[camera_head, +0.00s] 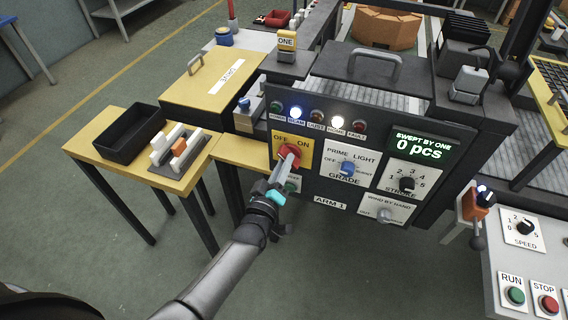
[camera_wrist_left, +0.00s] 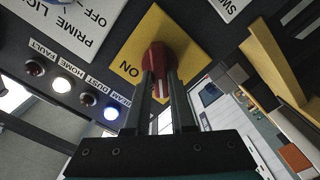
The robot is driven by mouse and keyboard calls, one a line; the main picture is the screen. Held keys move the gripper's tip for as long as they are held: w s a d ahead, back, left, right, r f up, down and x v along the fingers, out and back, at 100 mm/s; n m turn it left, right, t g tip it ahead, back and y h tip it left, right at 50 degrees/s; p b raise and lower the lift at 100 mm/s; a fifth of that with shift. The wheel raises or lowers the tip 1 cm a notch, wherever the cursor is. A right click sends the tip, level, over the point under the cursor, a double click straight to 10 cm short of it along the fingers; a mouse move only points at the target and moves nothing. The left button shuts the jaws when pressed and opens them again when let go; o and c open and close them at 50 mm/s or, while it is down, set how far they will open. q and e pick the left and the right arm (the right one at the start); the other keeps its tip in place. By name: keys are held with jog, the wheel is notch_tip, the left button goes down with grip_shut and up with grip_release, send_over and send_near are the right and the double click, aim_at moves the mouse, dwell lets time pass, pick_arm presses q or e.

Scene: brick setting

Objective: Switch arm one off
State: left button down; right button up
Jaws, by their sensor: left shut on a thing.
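My right gripper is not in view.
Blue grade (camera_head: 347,168) and black stroke (camera_head: 407,183) knobs sit right of the plate. Above, the BEAM lamp (camera_head: 296,112) and another lamp (camera_head: 337,121) are lit. The green display (camera_head: 419,147) reads 0 pcs. A yellow side table (camera_head: 94,163) stands left.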

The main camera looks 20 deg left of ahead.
pick_arm(q)
jog(key=c, duration=0.8)
grip_release()
jog(key=shift+o, duration=0.2)
jog(key=s+p, duration=0.1)
jog(key=s, duration=1.4)
jog(key=shift+a, duration=0.25)
jog(key=shift+s+f, duration=0.1)
